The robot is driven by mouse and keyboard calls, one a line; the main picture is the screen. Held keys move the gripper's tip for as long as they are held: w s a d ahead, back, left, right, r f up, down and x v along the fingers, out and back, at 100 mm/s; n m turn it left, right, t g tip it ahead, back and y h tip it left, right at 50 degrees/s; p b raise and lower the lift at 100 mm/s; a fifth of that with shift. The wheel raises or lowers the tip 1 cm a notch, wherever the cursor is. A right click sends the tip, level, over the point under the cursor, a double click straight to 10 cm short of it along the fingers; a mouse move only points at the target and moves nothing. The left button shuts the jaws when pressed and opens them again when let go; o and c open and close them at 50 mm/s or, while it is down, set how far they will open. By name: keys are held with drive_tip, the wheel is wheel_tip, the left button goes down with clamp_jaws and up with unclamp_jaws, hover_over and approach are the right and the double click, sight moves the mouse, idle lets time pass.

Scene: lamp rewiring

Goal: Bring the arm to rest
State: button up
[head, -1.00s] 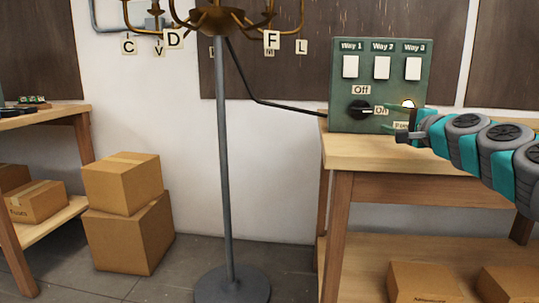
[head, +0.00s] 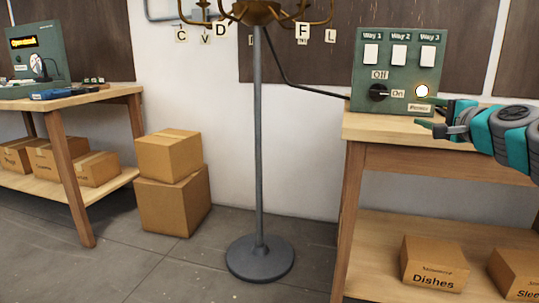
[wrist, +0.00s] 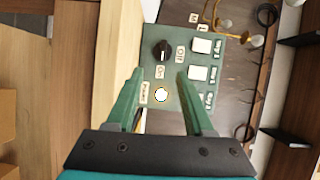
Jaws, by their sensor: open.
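My gripper (head: 428,112) is open and empty at the right of the head view, in front of the lower right corner of the green switch panel. In the wrist view my gripper (wrist: 158,102) shows its two green fingers spread apart, pointing toward the panel (wrist: 178,60). The panel (head: 366,80) stands on the right workbench. Its black knob (head: 378,92) points to "On", and the power light (head: 422,90) glows. Three white switches sit along its top, under Way 1, Way 2 and Way 3.
A lamp stand (head: 259,150) with brass arms and letter tags rises left of the right workbench (head: 450,150). Two stacked cardboard boxes (head: 170,185) stand on the floor. A left workbench (head: 80,100) holds another green device (head: 36,55). Open floor lies between the benches.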

drive_tip(key=s+a+f+n+g+y, duration=0.2)
drive_tip(key=s+a+f+n+g, duration=0.15)
drive_tip(key=a, duration=0.55)
drive_tip(key=s+a+f+n+g+y, duration=0.2)
drive_tip(key=a+f+n, duration=0.15)
drive_tip(key=a, duration=0.55)
drive_tip(key=s+a+f+n+g+h+p, duration=0.1)
drive_tip(key=s+a+f+n+g, duration=0.4)
drive_tip(key=s+a+f, duration=0.5)
drive_tip(key=s+d+f+n+g+h, duration=0.1)
drive_tip(key=s+d+f+g+h, duration=0.2)
drive_tip(key=s+f, duration=0.6)
drive_tip(key=s+d+f+n+g+h+p, duration=0.1)
drive_tip(key=s+f, duration=0.8)
drive_tip(key=s, duration=0.9)
drive_tip(key=d+n+g+h, duration=0.1)
drive_tip(key=d+g+h, duration=0.1)
drive_tip(key=d+g, duration=0.1)
drive_tip(key=shift+d+f+n+g, duration=0.15)
drive_tip(key=shift+f+n+g, duration=0.2)
drive_tip(key=shift+g, duration=0.5)
